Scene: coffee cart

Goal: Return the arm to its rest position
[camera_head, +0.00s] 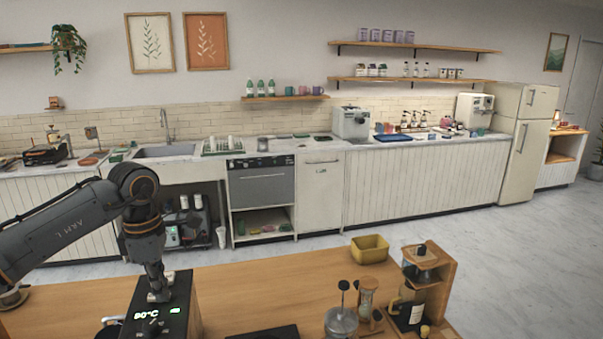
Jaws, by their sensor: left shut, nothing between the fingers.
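My left arm comes in from the left, bent at the elbow with the forearm pointing down. My left gripper (158,297) is shut and empty. My right arm and gripper are not in view.
The wooden cart top (255,290) has clear room right of the black base. A yellow bin (369,248), a French press (341,322) and a wooden pour-over stand (440,285) stand to the right. A dark flat item (264,333) lies at the front edge. Counters are far behind.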

